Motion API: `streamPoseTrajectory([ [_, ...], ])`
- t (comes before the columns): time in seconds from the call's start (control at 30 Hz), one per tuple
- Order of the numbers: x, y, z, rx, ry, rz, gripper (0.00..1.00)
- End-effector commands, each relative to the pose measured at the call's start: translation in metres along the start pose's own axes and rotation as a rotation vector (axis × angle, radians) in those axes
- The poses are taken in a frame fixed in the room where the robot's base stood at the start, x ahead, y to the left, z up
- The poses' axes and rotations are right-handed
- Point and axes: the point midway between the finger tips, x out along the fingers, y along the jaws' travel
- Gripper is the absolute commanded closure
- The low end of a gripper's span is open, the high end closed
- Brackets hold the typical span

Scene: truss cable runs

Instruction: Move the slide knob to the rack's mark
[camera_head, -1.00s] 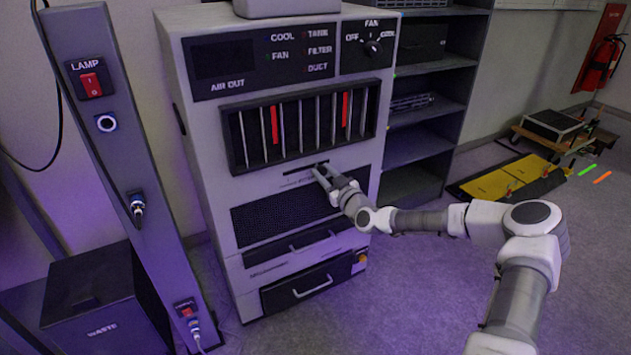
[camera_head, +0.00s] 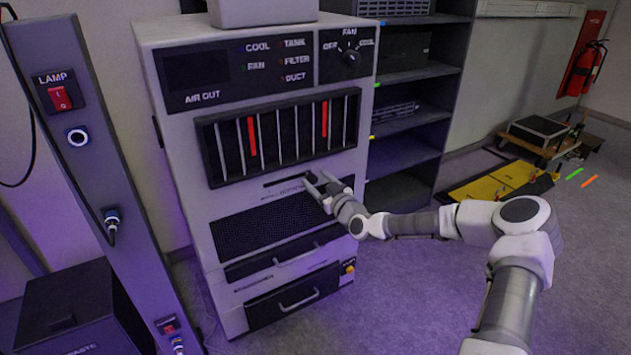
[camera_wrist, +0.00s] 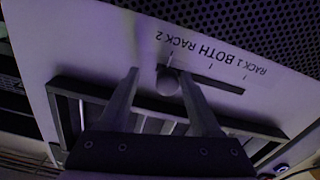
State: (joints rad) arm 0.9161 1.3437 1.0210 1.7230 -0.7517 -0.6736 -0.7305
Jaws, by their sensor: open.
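Upside-down labels run beside the slot: RACK 2 (camera_wrist: 173,40) by the knob's end, BOTH (camera_wrist: 211,51) in the middle and RACK 1 (camera_wrist: 249,66) at the far end. My gripper (camera_wrist: 160,75) is open, with one finger on each side of the knob; I cannot tell whether either touches it. In the head view my gripper (camera_head: 319,183) is at the right part of the slot (camera_head: 288,180); the knob cannot be made out there.
The slot is on the grey cabinet (camera_head: 180,195), below a rack of upright slats (camera_head: 285,135) and above a dark mesh panel (camera_head: 265,222). A lamp post (camera_head: 85,160) stands left, dark shelves (camera_head: 415,120) right. The floor (camera_head: 420,310) beside the arm is clear.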

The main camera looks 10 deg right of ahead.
Motion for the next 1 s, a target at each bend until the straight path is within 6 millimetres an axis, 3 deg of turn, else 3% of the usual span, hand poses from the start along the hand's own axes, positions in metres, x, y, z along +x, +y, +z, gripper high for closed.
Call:
streamPoseTrajectory([
  [0.37,-0.011,-0.003,-0.002,0.0,0.0,-0.006,0.36],
  [0.57,-0.048,-0.001,-0.003,0.0,-0.001,-0.004,0.36],
  [1.0,-0.148,0.0,-0.002,0.001,-0.001,-0.002,0.36],
])
